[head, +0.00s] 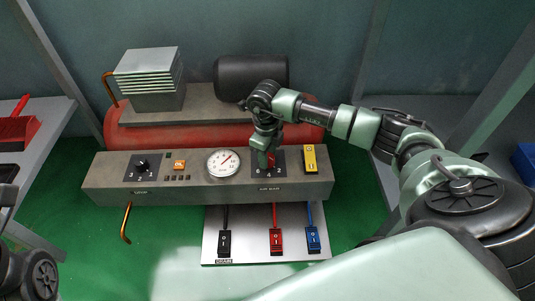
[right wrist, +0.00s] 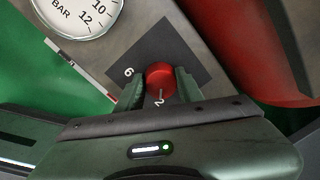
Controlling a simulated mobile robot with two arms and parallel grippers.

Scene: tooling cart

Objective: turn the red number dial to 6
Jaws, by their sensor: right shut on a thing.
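The red number dial (right wrist: 161,76) sits on a dark square plate (right wrist: 178,52) in the right wrist view, with the numbers 6 and 2 visible beside it. In the head view the dial (head: 271,158) is mostly hidden behind my right gripper (head: 266,155), on the right part of the grey panel (head: 110,185). My right gripper's fingers (right wrist: 160,88) are on both sides of the dial and shut on it. I cannot tell clearly which number the dial points at. My left gripper is out of view.
Below hang black (head: 224,242), red (head: 276,239) and blue (head: 313,238) switch boxes. A red tank (head: 150,136) lies behind the panel.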

